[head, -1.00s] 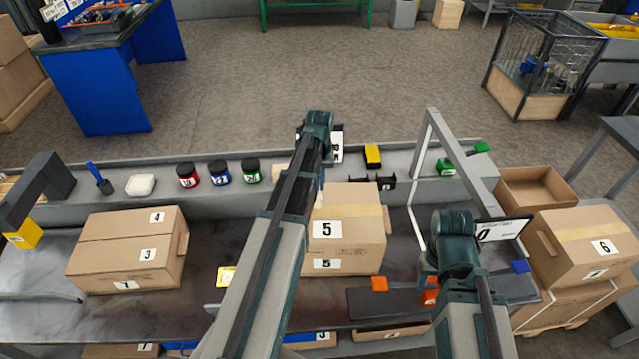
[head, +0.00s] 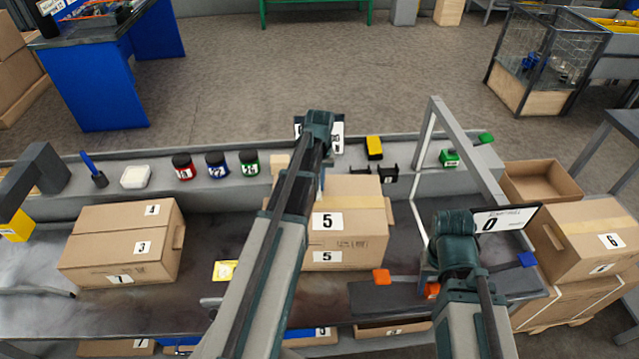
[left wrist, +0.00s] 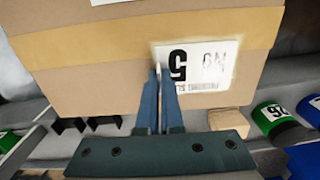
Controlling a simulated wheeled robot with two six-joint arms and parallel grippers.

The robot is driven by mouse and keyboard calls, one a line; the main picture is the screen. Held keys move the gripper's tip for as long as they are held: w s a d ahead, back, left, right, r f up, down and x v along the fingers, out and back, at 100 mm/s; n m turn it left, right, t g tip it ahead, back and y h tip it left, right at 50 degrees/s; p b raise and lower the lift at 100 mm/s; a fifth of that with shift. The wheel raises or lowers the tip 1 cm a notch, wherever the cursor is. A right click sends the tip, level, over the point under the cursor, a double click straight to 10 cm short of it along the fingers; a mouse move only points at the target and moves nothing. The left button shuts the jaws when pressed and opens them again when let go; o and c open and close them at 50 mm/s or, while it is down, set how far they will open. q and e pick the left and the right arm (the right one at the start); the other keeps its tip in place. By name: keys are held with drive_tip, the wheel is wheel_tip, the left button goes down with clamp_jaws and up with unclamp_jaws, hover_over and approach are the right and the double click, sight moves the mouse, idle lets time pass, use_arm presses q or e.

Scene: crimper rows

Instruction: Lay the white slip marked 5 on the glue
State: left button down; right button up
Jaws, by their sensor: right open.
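A cardboard box (head: 350,218) marked 5 stands on the bench; the left wrist view shows one of its faces (left wrist: 90,75) close up. A white slip (left wrist: 215,65) with a black 5 lies against that face, with a pale patch around its edges that may be glue. My left gripper (left wrist: 160,75) is at the slip's left edge, its blue fingers close together with a thin white edge between them.
Box 3 (head: 110,250) stands left. Red (head: 184,167), blue (head: 217,165) and green (head: 249,164) jars line the back shelf. A grey frame (head: 470,160) and a display reading 0 (head: 505,218) stand at the right.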

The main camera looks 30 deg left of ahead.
idle(0.4)
use_arm(q)
drive_tip(key=c, duration=1)
unclamp_jaws()
wheel_tip(320, 180, up, 14)
drive_tip(key=p, duration=1.3)
drive_tip(key=shift+p, duration=0.4)
drive_tip(key=shift+f, duration=0.15)
drive_tip(key=shift+d, duration=0.1)
drive_tip(key=s+d+m, duration=0.4)
drive_tip(key=s+d, duration=0.5)
drive_tip(key=d, duration=0.4)
drive_tip(key=s+d+m+y, duration=0.1)
drive_tip(key=s+d+m, duration=0.4)
drive_tip(key=s+d, duration=0.4)
drive_tip(key=d, duration=0.4)
drive_tip(key=shift+s, duration=0.3)
